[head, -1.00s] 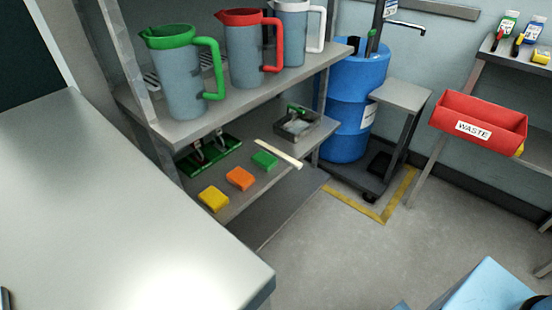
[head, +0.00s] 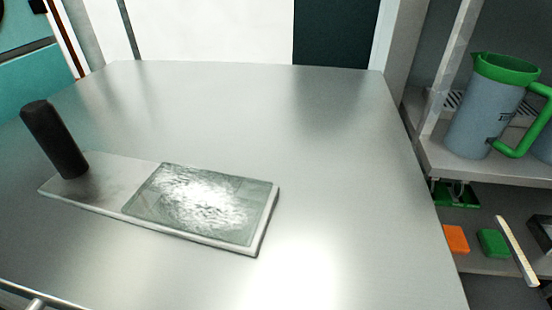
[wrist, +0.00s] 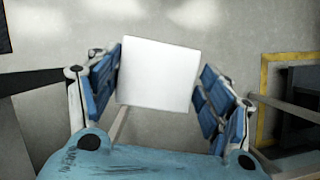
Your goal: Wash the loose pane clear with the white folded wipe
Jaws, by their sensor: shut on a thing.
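The loose pane (head: 205,203) lies flat on the right part of a pale board on the metal table in the head view. It is glassy and covered with whitish, streaky smears, with clearer strips toward its edges. The white folded wipe (wrist: 157,72) shows in the wrist view as a plain white square. My gripper (wrist: 160,85) is shut on the wipe, with a blue-padded finger on each side of it. Floor shows behind the wipe. My gripper does not show in the head view, so its distance from the pane cannot be told.
A black cylinder (head: 54,139) stands at the left end of the board (head: 88,190). The rest of the metal table (head: 330,150) is bare. A shelf at the right holds a green-lidded jug (head: 485,110), with orange (head: 456,239) and green (head: 493,243) blocks below.

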